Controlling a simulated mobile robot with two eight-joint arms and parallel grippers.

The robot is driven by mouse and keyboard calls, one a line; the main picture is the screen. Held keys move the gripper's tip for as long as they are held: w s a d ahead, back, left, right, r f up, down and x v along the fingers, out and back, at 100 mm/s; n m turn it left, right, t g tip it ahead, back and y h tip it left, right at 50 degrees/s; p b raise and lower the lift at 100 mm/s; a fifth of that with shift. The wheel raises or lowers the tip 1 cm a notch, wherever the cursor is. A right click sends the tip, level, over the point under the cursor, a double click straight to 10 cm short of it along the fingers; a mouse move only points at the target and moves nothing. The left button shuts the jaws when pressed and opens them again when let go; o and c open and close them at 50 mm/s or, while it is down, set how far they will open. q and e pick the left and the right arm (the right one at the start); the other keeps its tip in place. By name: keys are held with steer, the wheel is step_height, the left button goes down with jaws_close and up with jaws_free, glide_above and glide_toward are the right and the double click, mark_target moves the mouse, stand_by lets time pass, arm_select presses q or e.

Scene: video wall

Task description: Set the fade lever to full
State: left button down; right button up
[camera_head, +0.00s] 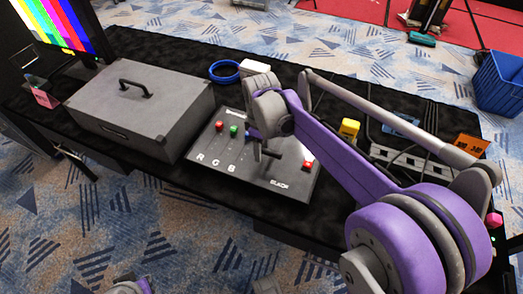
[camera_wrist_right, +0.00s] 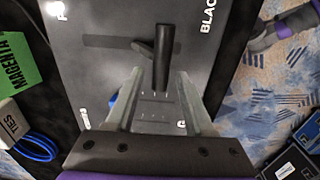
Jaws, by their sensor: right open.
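The control panel (camera_head: 236,165) is a dark grey box on the black-covered table, with red, green and blue knobs marked R, G, B. The black fade lever (camera_head: 268,152) stands up from its slot, partly hidden by my right arm. In the right wrist view the lever (camera_wrist_right: 163,45) is a dark bar with a crosspiece. My right gripper (camera_wrist_right: 160,84) is open, and the lever's near end shows between its fingertips; I cannot tell whether they touch. In the head view that gripper is mostly hidden by my arm. A grey and purple part, probably my left gripper (camera_wrist_right: 268,32), shows at upper right.
A red button (camera_head: 308,165) sits near the BLACK label. A grey case (camera_head: 140,105) stands left of the panel.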

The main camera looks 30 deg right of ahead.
steer(key=shift+f, duration=0.4)
steer(key=shift+c, duration=0.2)
jaws_close()
stand_by(1.0)
